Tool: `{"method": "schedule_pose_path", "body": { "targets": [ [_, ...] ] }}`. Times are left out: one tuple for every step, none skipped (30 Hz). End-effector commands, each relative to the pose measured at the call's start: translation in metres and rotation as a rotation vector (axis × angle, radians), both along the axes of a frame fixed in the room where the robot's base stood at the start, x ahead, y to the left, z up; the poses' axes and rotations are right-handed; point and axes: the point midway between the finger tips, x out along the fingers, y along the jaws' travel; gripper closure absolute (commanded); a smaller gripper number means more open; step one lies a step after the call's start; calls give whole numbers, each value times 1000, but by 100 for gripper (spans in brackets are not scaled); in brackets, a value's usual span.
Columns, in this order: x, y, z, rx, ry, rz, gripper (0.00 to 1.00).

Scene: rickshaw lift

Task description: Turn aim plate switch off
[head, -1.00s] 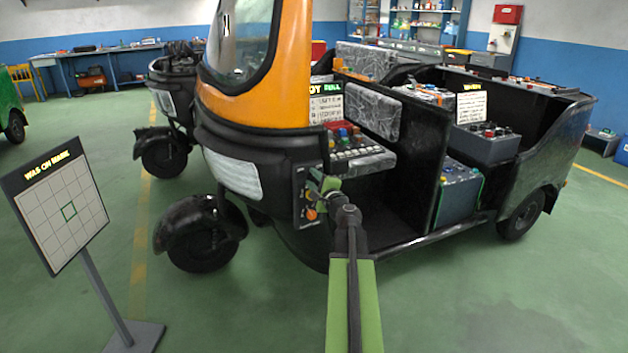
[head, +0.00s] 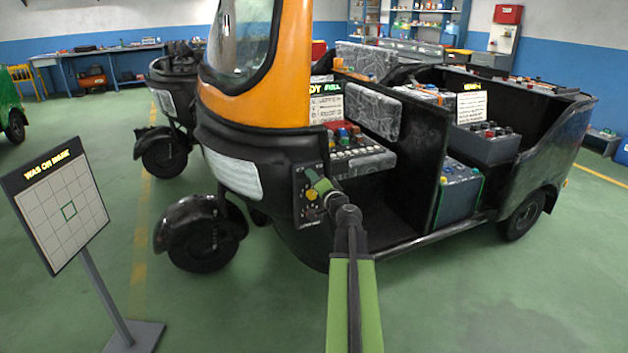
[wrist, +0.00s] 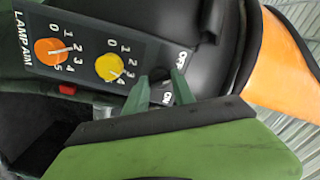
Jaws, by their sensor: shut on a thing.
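The black control panel (head: 300,192) is on the front of the orange and black rickshaw. In the wrist view, the panel (wrist: 88,47), lettered LAMP AIM, has an orange knob (wrist: 49,51), a yellow knob (wrist: 110,68) and a small dark switch (wrist: 160,74) between OFF and ON labels. My gripper (head: 315,178) is at the panel. In the wrist view, its two green fingers (wrist: 160,86) stand on either side of the switch, shut on it. The fingers partly cover the switch, and its exact position is unclear.
A stand with a gridded aim plate (head: 84,203), reading WAS ON MARK, stands at the left with one square outlined green. The rickshaw's front wheel (head: 205,240) is beside the panel. Batteries (head: 487,145) sit in the rickshaw's rear. The green floor in front is open.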

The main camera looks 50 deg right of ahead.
Motion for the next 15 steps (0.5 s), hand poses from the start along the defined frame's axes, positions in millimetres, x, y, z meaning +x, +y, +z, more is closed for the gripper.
{"method": "schedule_pose_path", "body": {
  "targets": [
    [-1, 0, -1, -19, 9, 0, 100],
    [-1, 0, -1, -30, 14, 0, 100],
    [-1, 0, -1, -42, 19, 0, 100],
    [-1, 0, -1, -49, 22, 0, 100],
    [-1, 0, -1, -57, 25, 0, 100],
    [-1, 0, -1, -65, 29, 0, 100],
    [-1, 0, -1, -70, 31, 0, 100],
    [-1, 0, -1, -74, 33, 0, 100],
    [-1, 0, -1, -79, 34, -1, 100],
    [-1, 0, -1, -82, 35, -1, 100],
    [-1, 0, -1, -85, 36, -1, 100],
    [-1, 0, -1, -86, 37, -1, 100],
    [-1, 0, -1, -87, 37, -1, 100],
    [-1, 0, -1, -88, 38, -1, 100],
    [-1, 0, -1, -88, 38, -1, 100]
  ]
}}
